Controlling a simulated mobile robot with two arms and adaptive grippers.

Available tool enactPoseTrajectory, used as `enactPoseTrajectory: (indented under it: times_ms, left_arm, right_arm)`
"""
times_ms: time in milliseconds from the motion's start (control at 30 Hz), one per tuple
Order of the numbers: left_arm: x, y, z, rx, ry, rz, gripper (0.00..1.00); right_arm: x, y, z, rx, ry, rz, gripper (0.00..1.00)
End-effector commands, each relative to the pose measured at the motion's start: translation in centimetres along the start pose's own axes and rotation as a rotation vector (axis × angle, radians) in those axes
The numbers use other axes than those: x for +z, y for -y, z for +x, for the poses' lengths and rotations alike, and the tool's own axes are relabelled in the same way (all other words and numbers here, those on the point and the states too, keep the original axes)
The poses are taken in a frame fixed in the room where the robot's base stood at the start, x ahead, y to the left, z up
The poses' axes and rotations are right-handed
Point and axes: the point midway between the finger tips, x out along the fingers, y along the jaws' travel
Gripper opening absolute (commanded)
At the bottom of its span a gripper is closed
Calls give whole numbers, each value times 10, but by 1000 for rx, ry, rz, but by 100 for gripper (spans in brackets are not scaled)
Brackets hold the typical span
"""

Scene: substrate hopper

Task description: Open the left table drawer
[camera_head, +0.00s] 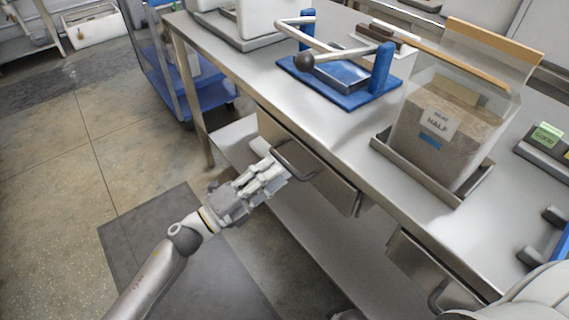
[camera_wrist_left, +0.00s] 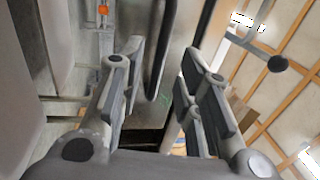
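The left table drawer (camera_head: 325,178) has a grey metal front under the table top. Its dark bar handle (camera_head: 298,172) is partly hidden by my left gripper. My left gripper (camera_head: 277,172) is at the left part of this handle, in front of the drawer. In the left wrist view, the two fingers of my left gripper (camera_wrist_left: 160,85) are apart, and the dark handle (camera_wrist_left: 157,65) shows between them. I cannot tell whether they touch it. The drawer front looks at most slightly out from the table. My right gripper is not in view.
The steel table (camera_head: 245,85) carries a blue press-like fixture (camera_head: 345,85) and a clear hopper of brown substrate (camera_head: 440,135) in a metal tray. A second drawer (camera_head: 430,265) is at the lower right. A blue cart (camera_head: 205,100) stands behind. The floor at left is clear.

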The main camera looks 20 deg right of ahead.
Motion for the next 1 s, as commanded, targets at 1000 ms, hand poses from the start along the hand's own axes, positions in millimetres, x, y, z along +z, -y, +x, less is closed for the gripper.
enactPoseTrajectory:
  times_ms: [1000]
  left_arm:
    - [0, -1, 44, 1, 2, -2, 0]
  right_arm:
    - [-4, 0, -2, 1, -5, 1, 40]
